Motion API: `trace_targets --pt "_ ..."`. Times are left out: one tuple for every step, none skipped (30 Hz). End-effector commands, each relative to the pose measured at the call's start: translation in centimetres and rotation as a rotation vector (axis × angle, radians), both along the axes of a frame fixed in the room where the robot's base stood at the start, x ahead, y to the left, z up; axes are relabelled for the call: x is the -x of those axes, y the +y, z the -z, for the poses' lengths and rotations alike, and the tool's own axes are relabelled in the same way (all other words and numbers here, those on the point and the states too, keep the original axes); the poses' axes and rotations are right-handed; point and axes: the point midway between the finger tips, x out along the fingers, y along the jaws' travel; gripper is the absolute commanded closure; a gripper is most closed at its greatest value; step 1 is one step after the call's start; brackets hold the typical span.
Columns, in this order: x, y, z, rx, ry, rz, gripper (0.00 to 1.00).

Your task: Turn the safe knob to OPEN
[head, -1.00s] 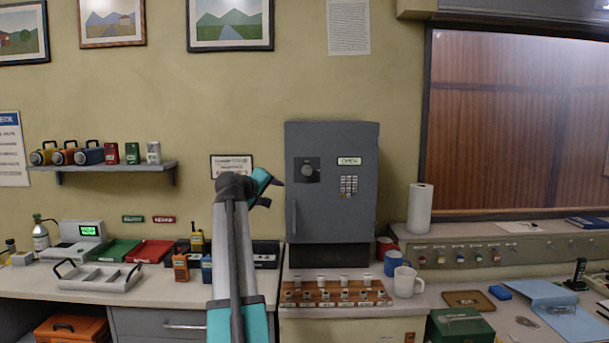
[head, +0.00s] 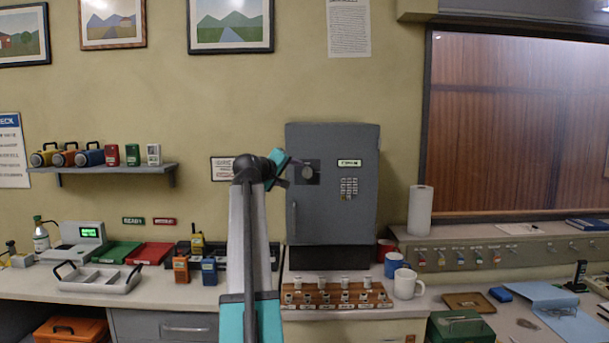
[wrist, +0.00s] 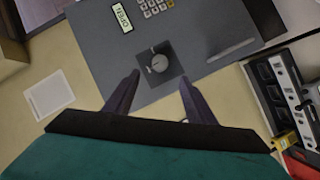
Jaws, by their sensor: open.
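The grey safe (head: 335,225) stands upright on the counter against the wall. Its round knob (head: 307,172) sits on a dark square plate at the upper left of the door; the knob also shows in the wrist view (wrist: 158,62). A label reading OPEN (wrist: 122,17) and a keypad (head: 349,188) are beside the knob on the door. My gripper (head: 290,168) is just left of the knob in the head view. In the wrist view my gripper (wrist: 158,88) is open and empty, its two fingers apart, with the knob ahead between and beyond the tips.
A rack of small stamps (head: 335,296) and a white mug (head: 405,284) stand on the counter below the safe. The space before the safe door is free except for my arm.

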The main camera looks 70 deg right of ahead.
Motion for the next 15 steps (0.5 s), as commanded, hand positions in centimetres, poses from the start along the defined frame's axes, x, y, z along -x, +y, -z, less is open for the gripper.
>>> trace_targets --pt "0.0 -0.7 0.0 -0.001 0.000 0.001 0.50" --pt "0.1 -1.1 0.1 -0.001 0.000 0.001 0.50" --pt "0.1 -1.6 0.1 -0.001 0.000 0.002 0.50" --pt "0.2 -2.0 0.2 -0.001 0.000 0.002 0.50" --pt "0.2 -2.4 0.2 -0.001 0.000 0.002 0.50" --pt "0.2 -3.0 0.4 -0.001 0.000 0.002 0.50" --pt "0.2 -3.4 0.5 -0.001 0.000 0.001 0.50" --pt "0.2 -3.8 0.6 -0.001 0.000 0.001 0.50" --pt "0.3 -4.4 0.7 -0.001 0.000 0.002 0.50" --pt "0.3 -4.8 0.8 -0.001 0.000 0.002 0.50" --pt "0.4 -5.2 0.8 -0.001 -0.001 0.002 0.50" --pt "0.4 -5.8 1.0 -0.001 -0.001 0.002 0.50" --pt "0.4 -6.2 1.1 0.000 -0.001 0.001 0.50" --pt "0.4 -6.6 1.2 0.000 -0.001 0.001 0.50" --pt "0.4 -7.2 1.4 -0.002 -0.001 0.001 0.50"
